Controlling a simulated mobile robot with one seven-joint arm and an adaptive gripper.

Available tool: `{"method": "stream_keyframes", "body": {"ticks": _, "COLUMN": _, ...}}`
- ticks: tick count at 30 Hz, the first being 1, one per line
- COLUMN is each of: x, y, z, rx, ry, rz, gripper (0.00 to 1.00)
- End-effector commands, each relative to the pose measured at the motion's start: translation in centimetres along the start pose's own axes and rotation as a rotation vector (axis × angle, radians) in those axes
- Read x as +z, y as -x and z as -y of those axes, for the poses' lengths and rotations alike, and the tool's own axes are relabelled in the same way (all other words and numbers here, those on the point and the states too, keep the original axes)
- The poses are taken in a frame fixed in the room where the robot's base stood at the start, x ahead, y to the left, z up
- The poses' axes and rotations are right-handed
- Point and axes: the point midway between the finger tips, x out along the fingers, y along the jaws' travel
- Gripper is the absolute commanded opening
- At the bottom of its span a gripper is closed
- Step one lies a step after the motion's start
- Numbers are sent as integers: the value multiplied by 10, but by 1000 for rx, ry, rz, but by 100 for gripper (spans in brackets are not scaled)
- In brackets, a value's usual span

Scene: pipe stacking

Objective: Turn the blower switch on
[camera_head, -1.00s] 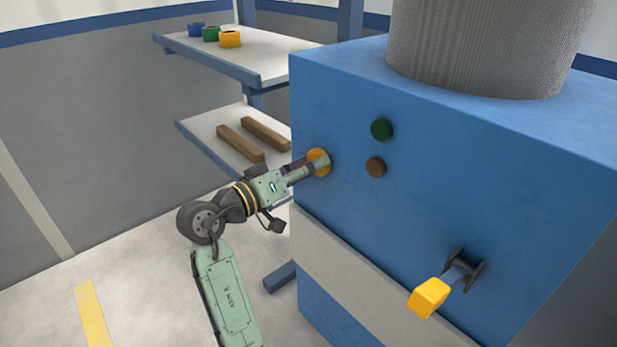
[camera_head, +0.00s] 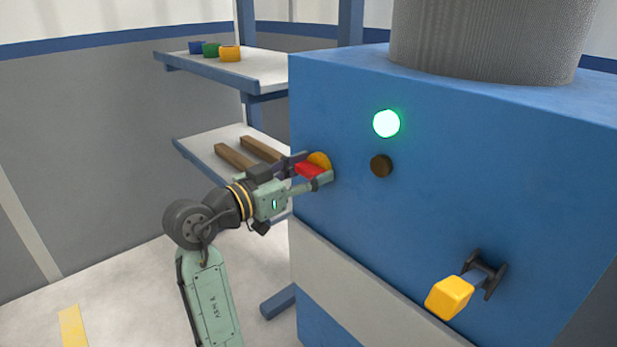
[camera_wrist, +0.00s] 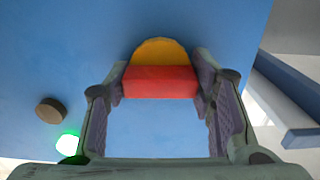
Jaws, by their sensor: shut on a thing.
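The blower switch has a red handle (camera_head: 309,170) on a round yellow base (camera_head: 319,160) on the blue machine's front face. In the wrist view the red handle (camera_wrist: 160,82) lies crosswise between my fingers, with the yellow base (camera_wrist: 160,50) behind it. My gripper (camera_head: 311,171) is shut on the handle, one finger at each end of it. A round green light (camera_head: 386,124) glows brightly to the right of the switch. It also shows in the wrist view (camera_wrist: 68,144) at lower left.
A dark brown round button (camera_head: 381,166) sits below the light. A yellow-ended lever (camera_head: 449,298) juts out at lower right of the blue machine (camera_head: 480,190). Shelves (camera_head: 230,68) with coloured rings and brown bars stand behind my arm.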

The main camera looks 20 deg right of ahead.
Motion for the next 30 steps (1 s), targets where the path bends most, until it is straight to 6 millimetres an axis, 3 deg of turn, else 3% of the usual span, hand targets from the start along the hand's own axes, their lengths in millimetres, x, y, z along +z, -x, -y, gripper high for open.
{"method": "stream_keyframes", "body": {"ticks": 15, "x": 0, "y": 0, "z": 0, "rx": 0, "ry": -18, "rz": 0, "gripper": 22}}
{"method": "stream_keyframes", "body": {"ticks": 16, "x": 0, "y": 0, "z": 0, "rx": 0, "ry": -18, "rz": 0, "gripper": 52}}
{"method": "stream_keyframes", "body": {"ticks": 24, "x": 0, "y": 0, "z": 0, "rx": 0, "ry": -17, "rz": 0, "gripper": 70}}
{"method": "stream_keyframes", "body": {"ticks": 30, "x": 0, "y": 0, "z": 0, "rx": 0, "ry": -16, "rz": 0, "gripper": 70}}
